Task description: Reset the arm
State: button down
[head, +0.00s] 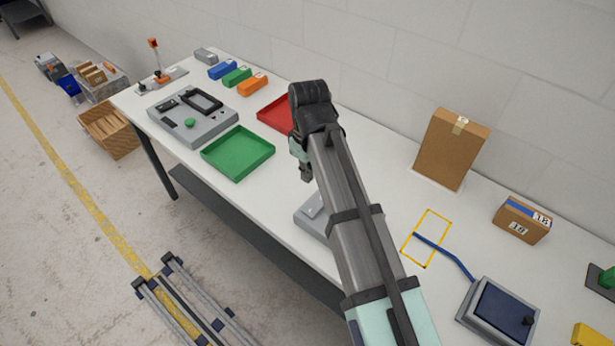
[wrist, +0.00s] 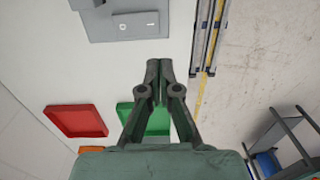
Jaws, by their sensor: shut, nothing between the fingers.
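My arm reaches over the white table (head: 290,180) in the head view. My gripper hangs at its end, mostly hidden behind the arm's black wrist. In the wrist view my gripper (wrist: 159,66) has its two dark fingers together, with nothing between them. It is above the table, apart from the things on it.
A green tray (head: 238,153) and a red tray (head: 273,112) lie left of my arm, near a grey fixture (head: 190,128). Right of my arm are a tall cardboard box (head: 450,150), a small box (head: 522,220), a yellow outline (head: 426,238) and a blue-topped pad (head: 498,312). A wall runs behind the table.

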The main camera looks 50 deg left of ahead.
dwell(0.3)
jog(key=p, duration=0.2)
send_over(312, 208)
jog(key=f, duration=0.7)
jog(key=s+f, duration=0.1)
jog(key=f, duration=0.3)
jog(key=shift+w+r+g+b, duration=0.2)
jog(key=shift+w+g+b, duration=0.25)
jog(key=shift+b, duration=0.7)
jog(key=shift+r, duration=0.15)
jog(key=shift+s+r+p, duration=0.1)
jog(key=shift+r+p, duration=0.05)
jog(key=shift+p, duration=0.25)
